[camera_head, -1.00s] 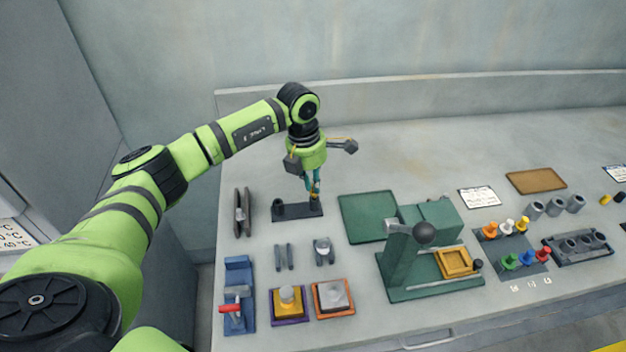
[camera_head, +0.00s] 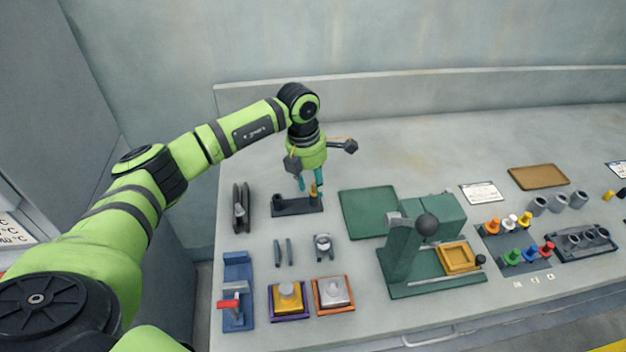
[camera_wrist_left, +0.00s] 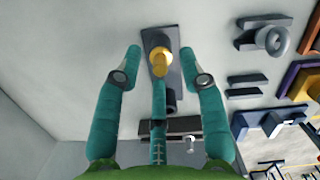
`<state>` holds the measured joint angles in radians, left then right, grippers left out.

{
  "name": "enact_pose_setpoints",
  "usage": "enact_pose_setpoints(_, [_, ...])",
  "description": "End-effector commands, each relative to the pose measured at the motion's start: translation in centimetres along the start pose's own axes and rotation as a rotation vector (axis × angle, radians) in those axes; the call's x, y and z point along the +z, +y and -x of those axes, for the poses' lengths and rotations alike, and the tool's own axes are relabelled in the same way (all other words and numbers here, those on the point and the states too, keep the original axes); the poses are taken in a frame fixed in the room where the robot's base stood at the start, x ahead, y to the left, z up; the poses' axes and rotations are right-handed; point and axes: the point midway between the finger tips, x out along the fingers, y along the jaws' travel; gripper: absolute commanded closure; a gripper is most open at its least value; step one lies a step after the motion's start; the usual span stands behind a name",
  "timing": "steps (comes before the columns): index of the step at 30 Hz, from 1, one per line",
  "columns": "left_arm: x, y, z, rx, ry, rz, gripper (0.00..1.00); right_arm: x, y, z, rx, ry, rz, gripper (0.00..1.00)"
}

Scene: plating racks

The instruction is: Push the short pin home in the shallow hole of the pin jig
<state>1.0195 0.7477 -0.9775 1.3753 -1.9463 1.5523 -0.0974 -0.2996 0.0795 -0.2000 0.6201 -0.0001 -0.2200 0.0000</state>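The pin jig (camera_head: 285,207) is a dark plate on the left of the bench, with a dark upright tube at its left end. The short yellow pin (camera_head: 313,190) stands upright at its right end; how deep it sits cannot be told. In the left wrist view the pin (camera_wrist_left: 160,60) shows beyond the fingertips, over the jig plate (camera_wrist_left: 150,38). My left gripper (camera_head: 309,184) is just above the jig; its teal fingers are spread around the pin, apart from it. In the wrist view the gripper (camera_wrist_left: 166,70) is open and empty. My right gripper is out of view.
A dark slotted stand (camera_head: 241,212) is left of the jig. A green mat (camera_head: 367,214) and a green press with a ball-topped lever (camera_head: 427,228) are to the right. Grey clips (camera_head: 283,252) and a ring holder (camera_head: 323,246) lie in front. The bench behind is clear.

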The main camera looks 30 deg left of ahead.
Motion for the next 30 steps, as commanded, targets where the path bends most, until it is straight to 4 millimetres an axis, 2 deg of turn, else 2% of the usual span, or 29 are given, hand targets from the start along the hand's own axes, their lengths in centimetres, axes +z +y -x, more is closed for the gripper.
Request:
enact_pose_setpoints(5, [0.0, 0.0, 0.4, 0.001, -0.001, 0.000, 0.59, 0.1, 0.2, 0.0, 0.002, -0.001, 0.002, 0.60])
enact_pose_setpoints(8, [0.1, 0.1, 1.7, 0.002, -0.003, 0.001, 0.59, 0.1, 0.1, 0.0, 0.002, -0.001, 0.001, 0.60])
enact_pose_setpoints(15, [0.1, 0.1, 6.8, 0.003, -0.004, 0.000, 0.59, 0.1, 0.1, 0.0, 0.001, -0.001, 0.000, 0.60])
enact_pose_setpoints(21, [0.0, 0.0, 10.3, 0.001, -0.002, 0.000, 0.59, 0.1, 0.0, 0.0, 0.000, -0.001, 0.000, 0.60])
enact_pose_setpoints(25, [0.0, 0.0, 11.6, 0.001, -0.001, 0.000, 0.59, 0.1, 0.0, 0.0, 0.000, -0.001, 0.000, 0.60])
enact_pose_setpoints(30, [0.0, 0.0, 12.1, 0.000, 0.000, 0.000, 0.59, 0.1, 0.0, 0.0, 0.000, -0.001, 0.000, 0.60])
